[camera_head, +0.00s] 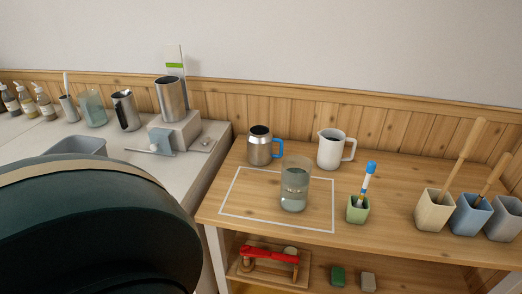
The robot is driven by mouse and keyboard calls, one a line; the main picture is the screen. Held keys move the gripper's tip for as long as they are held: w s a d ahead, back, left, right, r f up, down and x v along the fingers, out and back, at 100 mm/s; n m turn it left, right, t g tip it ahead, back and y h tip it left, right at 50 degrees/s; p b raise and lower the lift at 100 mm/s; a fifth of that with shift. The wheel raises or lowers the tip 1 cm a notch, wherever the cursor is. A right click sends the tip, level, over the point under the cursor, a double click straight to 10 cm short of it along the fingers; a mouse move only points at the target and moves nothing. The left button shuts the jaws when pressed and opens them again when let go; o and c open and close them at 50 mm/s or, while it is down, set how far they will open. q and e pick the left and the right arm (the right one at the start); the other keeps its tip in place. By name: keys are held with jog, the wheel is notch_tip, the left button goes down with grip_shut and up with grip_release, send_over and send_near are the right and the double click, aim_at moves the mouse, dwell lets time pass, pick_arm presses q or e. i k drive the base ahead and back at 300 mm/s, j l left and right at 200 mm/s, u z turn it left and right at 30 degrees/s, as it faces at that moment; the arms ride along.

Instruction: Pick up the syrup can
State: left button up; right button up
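No label marks which vessel is the syrup can. A steel can with a dark opening and a blue handle (260,146) stands upright at the back left of the wooden table. A white jug with a handle (331,149) stands to its right. A clear glass jar (295,185) with faint lettering stands in front of them, within a white outline (230,214) on the tabletop. A steel cylinder (171,100) is on the white unit at left, and a steel jug (125,111) stands beside it. Neither of my grippers is in view.
A green cup with a brush (357,210) stands right of the glass jar. Pots with wooden handles (433,211) line the right side. A red-handled device (269,255) sits on the lower shelf. A large dark green rounded shape (90,230) blocks the lower left.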

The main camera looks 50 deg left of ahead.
aim_at(260, 139)
jog(key=u, duration=1.2)
